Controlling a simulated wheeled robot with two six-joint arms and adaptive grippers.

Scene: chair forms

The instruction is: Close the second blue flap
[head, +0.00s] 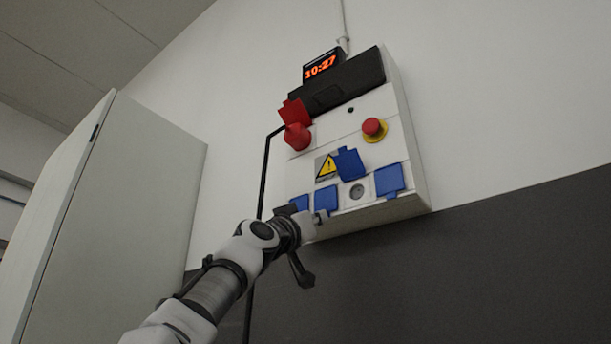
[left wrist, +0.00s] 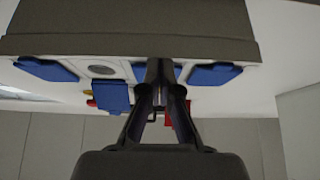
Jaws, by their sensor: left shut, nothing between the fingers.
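A row of blue flaps runs along the bottom of the white wall box. The second flap from the right (head: 350,163) stands raised, baring its round socket (head: 357,191); the raised flap (left wrist: 112,97) and bare socket (left wrist: 102,69) also show in the left wrist view. The right flap (head: 389,180) and the two left flaps (head: 326,198) lie down over their sockets. My left gripper (head: 319,217) is shut and empty, at the box's lower left edge, in front of the left flaps. Whether it touches the box is unclear. My right gripper is out of view.
The box (head: 405,135) also carries a red plug socket with a raised red lid (head: 296,112), a red stop button (head: 374,127), a yellow warning sign (head: 327,167) and a clock (head: 321,66). A tall pale cabinet (head: 125,200) stands left. Space right of the box is clear.

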